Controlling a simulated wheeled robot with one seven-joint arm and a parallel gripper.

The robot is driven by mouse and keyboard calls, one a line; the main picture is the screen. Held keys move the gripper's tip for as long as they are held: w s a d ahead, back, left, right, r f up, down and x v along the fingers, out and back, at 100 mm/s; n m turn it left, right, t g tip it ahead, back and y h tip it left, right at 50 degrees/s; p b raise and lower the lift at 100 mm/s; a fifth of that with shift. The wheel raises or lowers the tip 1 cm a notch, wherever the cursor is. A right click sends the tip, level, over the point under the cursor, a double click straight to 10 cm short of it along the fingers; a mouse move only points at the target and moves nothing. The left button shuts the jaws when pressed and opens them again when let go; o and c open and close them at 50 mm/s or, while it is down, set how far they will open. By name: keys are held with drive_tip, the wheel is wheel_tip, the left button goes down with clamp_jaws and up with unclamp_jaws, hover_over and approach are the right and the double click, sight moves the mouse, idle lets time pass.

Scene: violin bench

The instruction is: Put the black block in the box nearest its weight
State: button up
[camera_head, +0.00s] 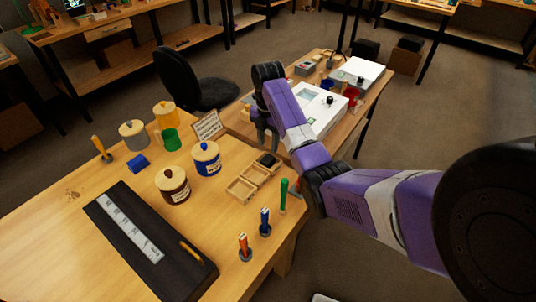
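The black block (267,159) is a small dark piece lying in the far one of three small open wooden boxes. The boxes stand in a row at the right part of the near bench: the near box (240,197), the middle box (254,180) and the far box (276,165). My gripper (267,148) points down just above and behind the far box, with its fingertips close to the block. The block looks apart from the fingers. The gap between the fingers is too small to judge.
A card with writing (206,126) stands behind the boxes. Lidded blue (206,159) and brown (173,186) jars stand left of them. Green (284,193), blue (265,222) and orange-handled (244,247) tools stand upright at the right edge.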

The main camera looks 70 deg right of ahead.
wheel_tip(320, 180, up, 4)
drive_tip(key=shift+p, duration=1.05)
